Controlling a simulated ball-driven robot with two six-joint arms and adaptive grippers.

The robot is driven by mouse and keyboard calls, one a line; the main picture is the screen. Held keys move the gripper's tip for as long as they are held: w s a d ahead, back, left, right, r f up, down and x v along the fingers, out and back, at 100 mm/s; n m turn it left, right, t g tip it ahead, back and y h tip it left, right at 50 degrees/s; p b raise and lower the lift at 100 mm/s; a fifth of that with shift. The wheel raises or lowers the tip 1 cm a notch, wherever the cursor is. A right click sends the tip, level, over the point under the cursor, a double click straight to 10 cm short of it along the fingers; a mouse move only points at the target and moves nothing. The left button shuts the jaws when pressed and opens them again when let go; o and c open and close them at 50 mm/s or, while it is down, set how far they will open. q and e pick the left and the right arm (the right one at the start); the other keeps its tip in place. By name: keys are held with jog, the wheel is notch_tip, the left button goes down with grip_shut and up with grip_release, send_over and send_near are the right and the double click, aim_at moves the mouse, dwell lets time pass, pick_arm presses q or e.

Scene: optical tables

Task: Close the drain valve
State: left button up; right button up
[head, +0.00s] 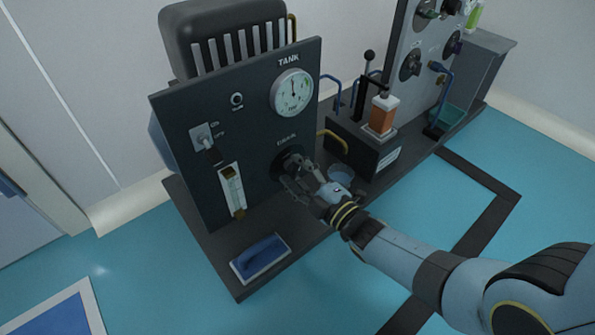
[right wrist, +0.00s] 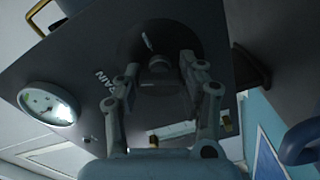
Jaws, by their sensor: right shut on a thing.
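The drain valve is a dark round knob (right wrist: 158,62) on the front of the dark tank panel (head: 190,120), under a small label that reads as DRAIN in the right wrist view. In the head view the dark knob (head: 289,162) is partly covered by my right gripper (head: 297,176). My right gripper (right wrist: 162,72) is shut on the knob, one finger on each side of it. A pale mark shows on the dark disc behind the knob. I cannot tell how far the valve is turned. My left gripper is in neither view.
The panel also carries a round gauge (head: 292,94), a toggle switch (head: 205,138) and a sight glass (head: 233,190). A blue-topped tray (head: 261,258) lies on the dark base. A small bowl (head: 341,176) and a box with a lever (head: 362,143) stand to the right.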

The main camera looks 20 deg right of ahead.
jog(key=shift+s+f+n, duration=0.1)
jog(key=shift+n, duration=2.2)
jog(key=o, duration=1.2)
jog(key=shift+c, duration=0.2)
jog(key=v, duration=1.2)
